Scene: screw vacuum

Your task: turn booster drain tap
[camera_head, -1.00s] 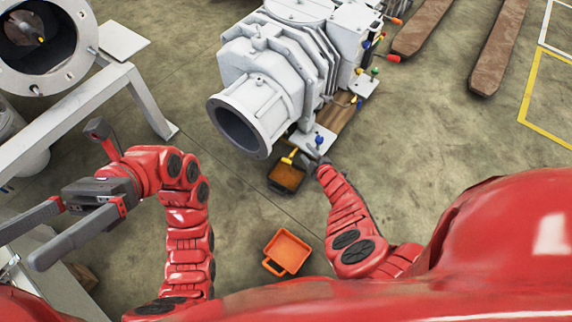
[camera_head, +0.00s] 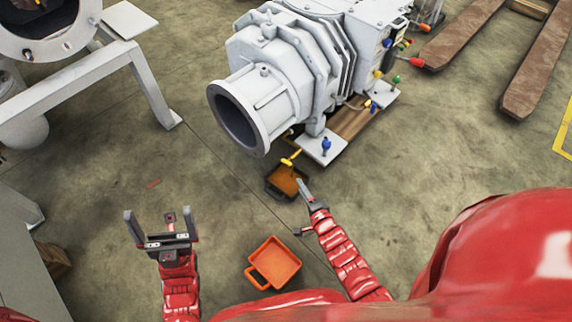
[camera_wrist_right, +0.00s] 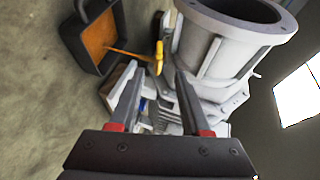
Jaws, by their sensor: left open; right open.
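The yellow drain tap (camera_head: 291,157) sits low at the front of the white booster pump (camera_head: 265,95). In the right wrist view the tap (camera_wrist_right: 159,57) shows just beyond my fingertips. A thin orange streak runs from it toward the dark tray (camera_head: 286,183), which has orange-brown contents and also shows in the wrist view (camera_wrist_right: 68,35). My right gripper (camera_head: 303,189) is open and empty, just below the tap and beside the tray. Its two fingers (camera_wrist_right: 158,82) show apart in the wrist view. My left gripper (camera_head: 161,222) is open and empty, over the floor at lower left.
An orange tray (camera_head: 273,262) with a handle lies on the floor between my arms. A white frame (camera_head: 150,90) stands at left, and brown forks (camera_head: 455,35) lie at upper right. A blue-knobbed fitting (camera_head: 326,145) is right of the tap.

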